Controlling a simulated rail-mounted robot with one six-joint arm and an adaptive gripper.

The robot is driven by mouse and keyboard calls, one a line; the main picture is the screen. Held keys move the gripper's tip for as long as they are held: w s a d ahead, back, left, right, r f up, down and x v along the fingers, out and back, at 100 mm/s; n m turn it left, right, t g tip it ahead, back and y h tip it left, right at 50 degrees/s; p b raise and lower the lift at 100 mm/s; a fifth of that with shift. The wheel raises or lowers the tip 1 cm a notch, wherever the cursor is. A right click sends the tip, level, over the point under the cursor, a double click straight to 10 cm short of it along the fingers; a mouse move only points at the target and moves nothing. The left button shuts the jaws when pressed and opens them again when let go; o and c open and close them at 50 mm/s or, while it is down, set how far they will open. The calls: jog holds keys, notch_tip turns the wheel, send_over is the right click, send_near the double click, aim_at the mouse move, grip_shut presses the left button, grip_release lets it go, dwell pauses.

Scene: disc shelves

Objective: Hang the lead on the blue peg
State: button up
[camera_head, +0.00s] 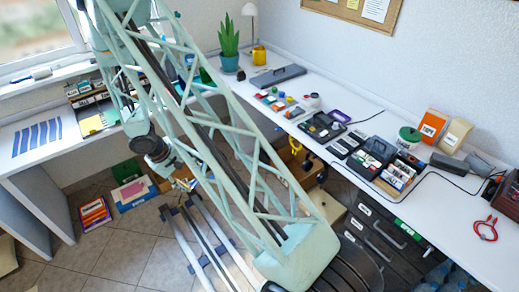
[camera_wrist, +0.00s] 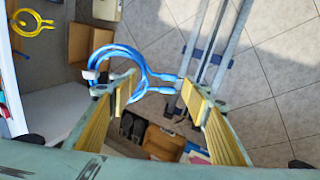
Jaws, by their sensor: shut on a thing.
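A coiled blue lead (camera_wrist: 97,58) shows in the wrist view, with a white tag on its left side. My gripper (camera_wrist: 156,86) is shut on the blue lead, its yellow-padded fingers still well apart. The coil hangs out past the left fingertip, and the lead's two ends reach toward the right fingertip. In the head view my arm's frame crosses the middle, and I cannot make out the gripper or blue lead clearly. I cannot pick out a blue peg in either view. A yellow lead (camera_head: 288,158) hangs by the desk's front edge; it also shows in the wrist view (camera_wrist: 31,22).
A red lead (camera_head: 485,229) lies on the right end of the white desk (camera_head: 440,217). Tool trays, boxes and a plant (camera_head: 229,45) stand on the desk. Dark drawers (camera_head: 375,235) are below it. Floor rails (camera_head: 203,240) and crates of folders (camera_head: 133,192) occupy the floor.

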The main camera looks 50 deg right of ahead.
jog(key=d+f+g+h+b, duration=0.1)
jog(key=d+f, duration=0.4)
jog(key=d, duration=1)
jog(key=w+d+f+g+h+b, duration=0.1)
jog(key=d+f+h+b, duration=0.2)
jog(key=d, duration=1.2)
jog(key=d+f+m+g+h+b, duration=0.1)
jog(key=d+f+h, duration=0.5)
jog(key=d, duration=1)
jog(key=shift+w+f+h+b, duration=0.3)
jog(key=shift+f+h+b, duration=0.15)
jog(key=shift+f, duration=0.35)
jog(key=shift+s+d, duration=0.1)
jog(key=shift+d, duration=0.25)
jog(key=x, duration=1)
jog(key=shift+d+r+b, duration=0.25)
jog(key=shift+d+b, duration=0.1)
jog(key=shift+s+d, duration=0.1)
jog(key=shift+s, duration=0.05)
